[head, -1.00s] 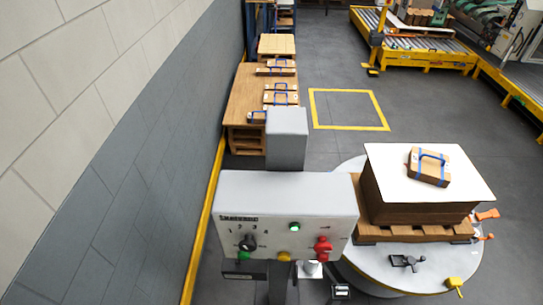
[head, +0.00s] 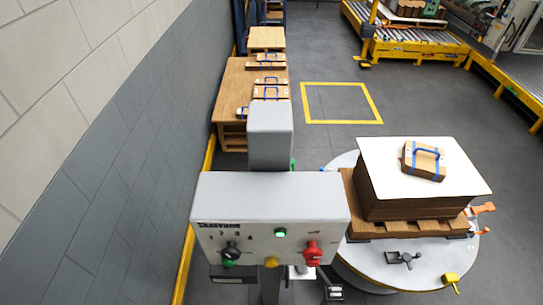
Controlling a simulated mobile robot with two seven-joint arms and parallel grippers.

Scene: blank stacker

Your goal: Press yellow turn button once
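The yellow button (head: 271,262) sits at the bottom edge of the front face of a grey control box (head: 270,205), in the lower middle of the head view. A black selector knob (head: 231,249) and a green button (head: 228,264) are to its left. A red knob (head: 312,252) is to its right, and a lit green lamp (head: 280,232) is above it. Neither of my grippers can be made out in the head view.
A round turntable (head: 375,272) stands right of the box, bearing a pallet (head: 405,228) with a board stack and a strapped block (head: 424,161). A wall (head: 90,150) runs along the left. A wooden table (head: 230,95) stands behind. Open floor shows around a yellow square (head: 342,122).

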